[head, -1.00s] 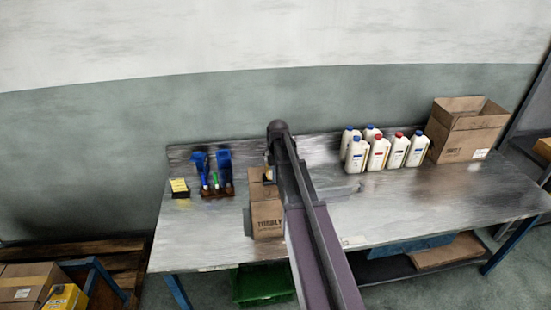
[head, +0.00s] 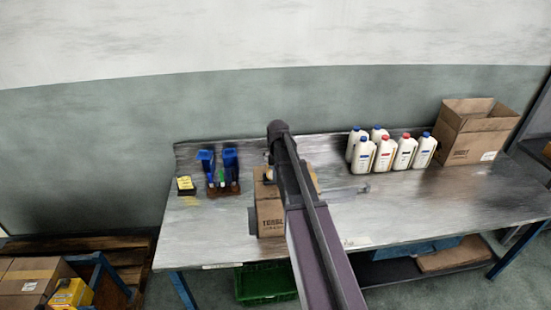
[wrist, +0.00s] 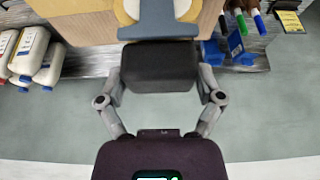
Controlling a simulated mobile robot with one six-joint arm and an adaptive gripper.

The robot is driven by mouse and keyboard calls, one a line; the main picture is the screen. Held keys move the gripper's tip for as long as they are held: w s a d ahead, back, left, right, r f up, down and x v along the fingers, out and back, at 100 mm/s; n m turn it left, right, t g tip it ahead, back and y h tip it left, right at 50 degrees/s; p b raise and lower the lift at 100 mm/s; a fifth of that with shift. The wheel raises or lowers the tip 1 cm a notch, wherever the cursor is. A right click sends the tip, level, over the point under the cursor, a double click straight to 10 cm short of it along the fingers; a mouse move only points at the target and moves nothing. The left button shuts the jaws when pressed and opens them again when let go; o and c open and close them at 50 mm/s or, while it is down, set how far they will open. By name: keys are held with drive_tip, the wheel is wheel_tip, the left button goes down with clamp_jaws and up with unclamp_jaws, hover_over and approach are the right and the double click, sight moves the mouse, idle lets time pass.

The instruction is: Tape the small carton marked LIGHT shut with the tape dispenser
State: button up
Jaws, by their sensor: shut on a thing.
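A small brown carton (head: 270,218) stands near the bench's front edge in the head view, partly hidden behind my arm. Its printed word does not read clearly as LIGHT. In the wrist view my gripper (wrist: 160,80) is shut on the dark block-like handle of the tape dispenser (wrist: 158,62). The dispenser's grey-blue part and a yellowish tape roll (wrist: 127,10) show beyond the handle, over the brown carton (wrist: 75,25). I cannot tell whether the dispenser touches the carton or whether tape lies on it.
Several white bottles (head: 404,152) and a larger open carton (head: 478,140) stand on the bench at right. The bench (head: 420,205) is clear at front right.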

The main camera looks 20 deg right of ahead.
drive_tip(key=shift+w+a, duration=0.2)
drive_tip(key=shift+a, duration=0.4)
drive_tip(key=shift+w+a, duration=0.2)
drive_tip(key=shift+a, duration=0.4)
drive_tip(key=shift+a, duration=0.15)
drive_tip(key=shift+w+a+f, duration=0.1)
drive_tip(key=shift+w+a, duration=0.05)
drive_tip(key=shift+a, duration=0.45)
drive_tip(key=shift+w+a, duration=0.1)
drive_tip(key=shift+a, duration=0.45)
drive_tip(key=shift+a, duration=0.1)
drive_tip(key=shift+w+a, duration=0.25)
drive_tip(key=shift+a, duration=0.35)
drive_tip(key=shift+w+a, duration=0.25)
drive_tip(key=shift+a, duration=0.3)
